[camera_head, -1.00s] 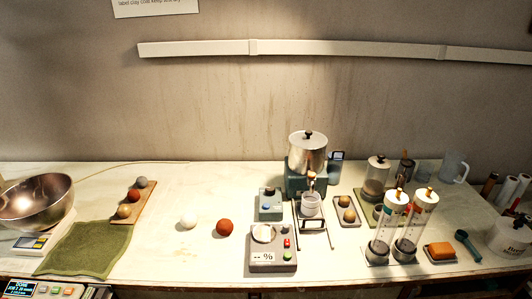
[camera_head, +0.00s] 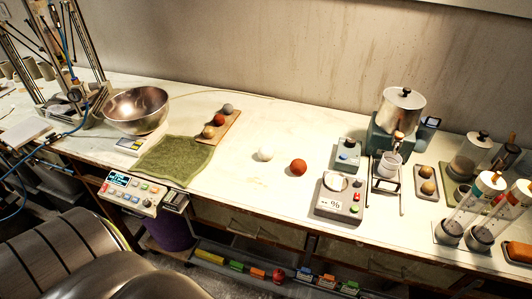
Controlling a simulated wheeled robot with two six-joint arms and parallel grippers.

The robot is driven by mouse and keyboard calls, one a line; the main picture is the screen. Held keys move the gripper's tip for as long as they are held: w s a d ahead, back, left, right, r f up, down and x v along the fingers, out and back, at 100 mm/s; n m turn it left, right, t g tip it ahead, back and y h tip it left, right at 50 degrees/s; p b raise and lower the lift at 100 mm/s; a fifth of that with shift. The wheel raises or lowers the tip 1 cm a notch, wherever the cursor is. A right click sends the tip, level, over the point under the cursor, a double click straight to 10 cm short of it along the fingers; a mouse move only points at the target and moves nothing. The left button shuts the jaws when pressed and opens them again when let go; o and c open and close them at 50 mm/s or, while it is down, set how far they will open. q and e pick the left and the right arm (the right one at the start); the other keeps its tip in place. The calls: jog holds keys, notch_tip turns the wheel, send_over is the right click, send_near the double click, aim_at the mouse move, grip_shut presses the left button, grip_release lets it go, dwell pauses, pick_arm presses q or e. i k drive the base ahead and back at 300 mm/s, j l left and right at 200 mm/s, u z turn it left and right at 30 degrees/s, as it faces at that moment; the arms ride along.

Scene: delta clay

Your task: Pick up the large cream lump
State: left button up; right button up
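The large cream lump (camera_head: 265,154) is a pale, nearly white ball. It rests alone on the bare middle of the white bench. A rust-red ball (camera_head: 299,167) sits a short way to its right, apart from it. Neither of my grippers shows in the head view, so nothing is seen touching the lump.
A green cloth (camera_head: 174,158), a wooden board (camera_head: 231,121) with several balls and a steel bowl (camera_head: 136,108) on a scale lie left. A grey meter (camera_head: 340,196), a steel pot (camera_head: 401,110) and glass cylinders (camera_head: 462,215) stand right. The bench around the lump is clear.

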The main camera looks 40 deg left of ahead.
aim_at(265, 153)
jog(key=i+l+u, duration=0.45)
jog(key=l+u, duration=0.25)
jog(key=l, duration=0.15)
jog(key=i, duration=0.05)
